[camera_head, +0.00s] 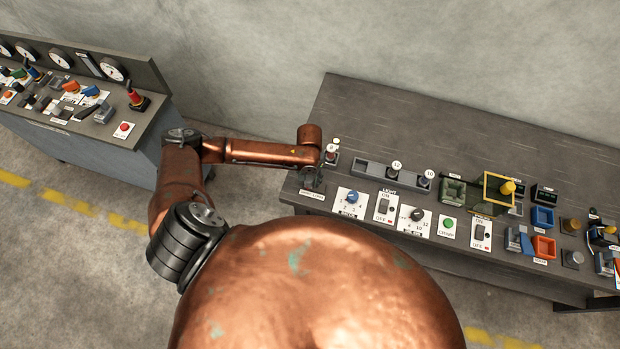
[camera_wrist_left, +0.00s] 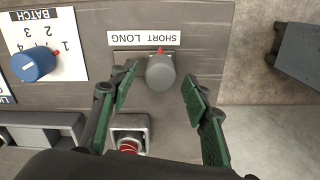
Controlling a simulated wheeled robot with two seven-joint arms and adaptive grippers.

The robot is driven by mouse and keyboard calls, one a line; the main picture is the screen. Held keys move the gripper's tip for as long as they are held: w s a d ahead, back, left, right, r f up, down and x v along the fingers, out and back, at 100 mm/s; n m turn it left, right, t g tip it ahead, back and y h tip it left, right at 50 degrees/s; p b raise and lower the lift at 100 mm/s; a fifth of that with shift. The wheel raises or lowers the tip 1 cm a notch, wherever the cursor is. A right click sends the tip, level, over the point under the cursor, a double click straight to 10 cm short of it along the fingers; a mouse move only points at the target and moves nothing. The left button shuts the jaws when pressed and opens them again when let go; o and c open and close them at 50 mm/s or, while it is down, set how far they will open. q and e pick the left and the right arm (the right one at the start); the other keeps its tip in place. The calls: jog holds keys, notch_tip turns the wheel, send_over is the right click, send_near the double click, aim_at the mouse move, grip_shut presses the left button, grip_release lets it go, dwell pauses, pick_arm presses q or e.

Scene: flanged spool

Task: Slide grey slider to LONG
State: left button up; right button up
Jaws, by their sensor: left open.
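The grey slider (camera_wrist_left: 160,74) is a rounded grey knob with a red pointer, seen in the left wrist view at the right end of its short slot. A white SHORT LONG label (camera_wrist_left: 143,38) lies beside it, upside down in this view. My left gripper (camera_wrist_left: 160,82) is open, with one green-padded finger on each side of the knob and a visible gap at the right finger. In the head view my left gripper (camera_head: 312,181) is over the left end of the bench and hides the slider; the label (camera_head: 311,194) shows just in front. My right gripper is not in view.
A blue BATCH knob (camera_wrist_left: 34,64) and a red button in a grey housing (camera_wrist_left: 129,142) are close to the slider. The bench (camera_head: 420,118) carries several more controls to the right. A second console (camera_head: 140,145) stands at the left, across a floor gap.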

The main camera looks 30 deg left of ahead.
pick_arm(q)
jog(key=shift+f, duration=0.65)
jog(key=shift+c, duration=0.7)
grip_shut()
